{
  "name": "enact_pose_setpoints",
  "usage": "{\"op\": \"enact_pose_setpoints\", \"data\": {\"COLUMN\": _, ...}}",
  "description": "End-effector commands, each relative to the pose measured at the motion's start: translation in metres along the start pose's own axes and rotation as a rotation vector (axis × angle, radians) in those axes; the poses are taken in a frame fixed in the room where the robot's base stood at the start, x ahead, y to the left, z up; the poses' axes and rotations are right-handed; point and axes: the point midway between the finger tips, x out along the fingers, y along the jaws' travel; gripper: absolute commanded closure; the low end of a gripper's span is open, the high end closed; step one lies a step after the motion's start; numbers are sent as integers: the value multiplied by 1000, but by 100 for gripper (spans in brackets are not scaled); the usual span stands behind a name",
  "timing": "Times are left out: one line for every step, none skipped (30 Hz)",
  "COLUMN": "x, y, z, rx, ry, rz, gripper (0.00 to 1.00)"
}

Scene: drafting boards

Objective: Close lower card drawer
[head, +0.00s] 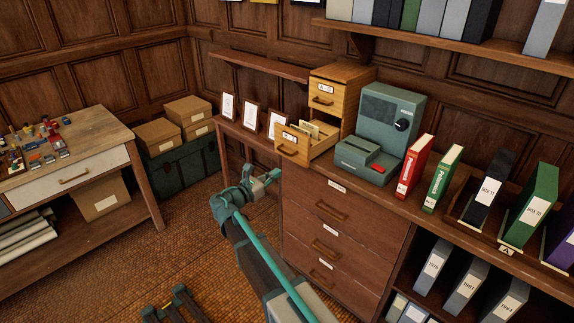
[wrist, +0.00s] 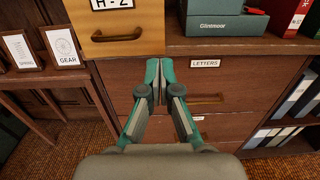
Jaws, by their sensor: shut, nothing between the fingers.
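The wooden card cabinet (head: 350,86) stands on the dark wood counter. Its upper drawer (head: 322,98) is shut. Its lower card drawer (head: 293,146) is pulled out to the left, with cards visible inside. In the wrist view the lower drawer's front (wrist: 125,27) fills the upper left, with an H-Z label and a dark handle (wrist: 104,26). My gripper (head: 274,176) is below and in front of the drawer front, apart from it. In the wrist view the gripper (wrist: 160,64) is shut and empty, its tips together below the drawer's right side.
A green-grey machine (head: 380,130) stands right of the cabinet, beside red (head: 414,165) and green (head: 443,178) binders. Framed cards (head: 250,112) stand to the left. Below the counter are closed brown drawers (head: 335,235). Open floor lies to the left.

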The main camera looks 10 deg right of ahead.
Motion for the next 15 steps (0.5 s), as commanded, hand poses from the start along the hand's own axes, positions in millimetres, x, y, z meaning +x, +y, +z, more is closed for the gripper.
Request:
{"op": "enact_pose_setpoints", "data": {"x": 4, "y": 0, "z": 0, "rx": -5, "ry": 1, "rz": -1, "gripper": 100}}
{"op": "enact_pose_setpoints", "data": {"x": 6, "y": 0, "z": 1, "rx": -5, "ry": 1, "rz": -2, "gripper": 100}}
{"op": "enact_pose_setpoints", "data": {"x": 11, "y": 0, "z": 1, "rx": -5, "ry": 1, "rz": -2, "gripper": 100}}
{"op": "enact_pose_setpoints", "data": {"x": 14, "y": 0, "z": 1, "rx": -4, "ry": 2, "rz": -2, "gripper": 100}}
{"op": "enact_pose_setpoints", "data": {"x": 18, "y": 0, "z": 1, "rx": -4, "ry": 2, "rz": -1, "gripper": 100}}
{"op": "enact_pose_setpoints", "data": {"x": 24, "y": 0, "z": 1, "rx": -3, "ry": 2, "rz": -2, "gripper": 100}}
{"op": "enact_pose_setpoints", "data": {"x": 29, "y": 0, "z": 1, "rx": -3, "ry": 2, "rz": -3, "gripper": 100}}
{"op": "enact_pose_setpoints", "data": {"x": 35, "y": 1, "z": 1, "rx": -3, "ry": 3, "rz": -3, "gripper": 100}}
{"op": "enact_pose_setpoints", "data": {"x": 42, "y": 1, "z": 1, "rx": -3, "ry": 3, "rz": -2, "gripper": 100}}
{"op": "enact_pose_setpoints", "data": {"x": 48, "y": 1, "z": 1, "rx": -3, "ry": 3, "rz": -3, "gripper": 100}}
{"op": "enact_pose_setpoints", "data": {"x": 54, "y": 0, "z": 1, "rx": -4, "ry": 3, "rz": -4, "gripper": 100}}
{"op": "enact_pose_setpoints", "data": {"x": 63, "y": 1, "z": 1, "rx": -4, "ry": 3, "rz": -3, "gripper": 100}}
{"op": "enact_pose_setpoints", "data": {"x": 68, "y": 1, "z": 1, "rx": -4, "ry": 3, "rz": -2, "gripper": 100}}
{"op": "enact_pose_setpoints", "data": {"x": 74, "y": 1, "z": 1, "rx": -4, "ry": 3, "rz": -3, "gripper": 100}}
{"op": "enact_pose_setpoints", "data": {"x": 82, "y": 1, "z": 1, "rx": -3, "ry": 3, "rz": -3, "gripper": 100}}
